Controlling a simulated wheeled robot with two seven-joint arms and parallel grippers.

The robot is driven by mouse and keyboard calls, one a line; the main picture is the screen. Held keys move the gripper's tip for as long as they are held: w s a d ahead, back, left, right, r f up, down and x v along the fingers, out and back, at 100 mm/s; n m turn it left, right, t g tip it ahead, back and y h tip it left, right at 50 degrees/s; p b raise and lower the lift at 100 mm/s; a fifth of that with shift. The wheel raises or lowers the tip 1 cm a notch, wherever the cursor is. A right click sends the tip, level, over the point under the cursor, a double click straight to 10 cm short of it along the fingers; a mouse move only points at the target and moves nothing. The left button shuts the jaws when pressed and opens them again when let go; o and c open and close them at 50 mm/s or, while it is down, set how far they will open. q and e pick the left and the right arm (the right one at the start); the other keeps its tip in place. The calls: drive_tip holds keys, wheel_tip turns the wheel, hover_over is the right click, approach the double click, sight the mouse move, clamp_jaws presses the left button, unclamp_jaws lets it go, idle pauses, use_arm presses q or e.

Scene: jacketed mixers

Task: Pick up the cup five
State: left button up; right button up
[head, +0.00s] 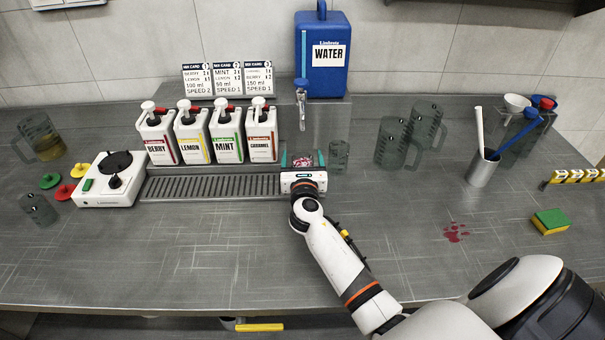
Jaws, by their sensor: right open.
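Several grey see-through cups stand on the counter, and I cannot read which one is cup five. A small cup (339,156) stands just right of my right gripper (302,159). Two larger jugs, a front jug (391,145) and a back jug (427,124), stand further right. Another small cup (38,209) and a jug with brown liquid (42,138) are at the far left. My right gripper is open, its teal fingertips apart below the water tap. A reddish patch shows between the fingers; I cannot tell what it is. My left gripper is out of view.
Four syrup bottles (194,137) stand behind a drain grate (213,187). A blue water tank (323,60) stands behind my right gripper. A white mixer base (108,180) is at left. A steel holder (482,168), a sponge (550,221) and a red spill (456,232) are at right.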

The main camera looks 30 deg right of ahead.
drive_tip(key=shift+w+d, duration=0.2)
drive_tip(key=shift+w, duration=0.1)
drive_tip(key=shift+s, duration=0.1)
drive_tip(key=shift+c, duration=0.6)
drive_tip(key=c, duration=0.9)
drive_tip(key=shift+c, duration=1.2)
drive_tip(key=shift+r, duration=0.1)
